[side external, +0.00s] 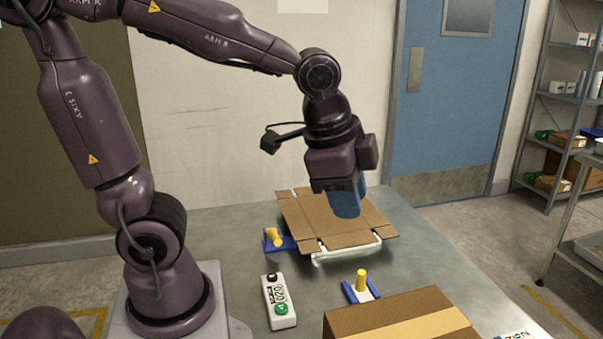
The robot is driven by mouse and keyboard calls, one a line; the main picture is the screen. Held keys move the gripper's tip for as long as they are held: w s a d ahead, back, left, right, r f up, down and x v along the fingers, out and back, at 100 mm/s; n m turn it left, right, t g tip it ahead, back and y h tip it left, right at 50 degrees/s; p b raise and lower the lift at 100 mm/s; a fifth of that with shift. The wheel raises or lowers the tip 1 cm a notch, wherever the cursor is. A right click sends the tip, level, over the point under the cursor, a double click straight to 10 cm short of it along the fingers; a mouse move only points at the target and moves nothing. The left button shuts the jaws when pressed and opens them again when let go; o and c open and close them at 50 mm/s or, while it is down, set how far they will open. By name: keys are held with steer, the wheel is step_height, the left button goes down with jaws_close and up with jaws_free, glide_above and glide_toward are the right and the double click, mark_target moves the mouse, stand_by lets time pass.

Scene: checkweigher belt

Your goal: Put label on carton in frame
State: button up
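My gripper (346,212) points down over the carton's right part. Its blue lower end hides part of the carton; I cannot tell whether the fingers are open or shut, or whether anything is between them. A white piece with black print (515,334), possibly a label, is cut off at the bottom right edge. I cannot tell what it lies on.
Blue clamps with yellow knobs stand left of the frame (273,238) and in front of it (361,284). A white control box (279,303) with a green button lies nearby. A taped, closed carton (400,315) fills the front.

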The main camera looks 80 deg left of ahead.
steer(key=s+a+r+n+t, duration=0.2)
steer(key=s+r+n, duration=0.1)
steer(key=s+n, duration=0.3)
steer(key=shift+s+a+n, duration=0.15)
steer(key=shift+a+n, duration=0.2)
steer(key=shift+n, duration=0.15)
steer(key=shift+c, duration=0.4)
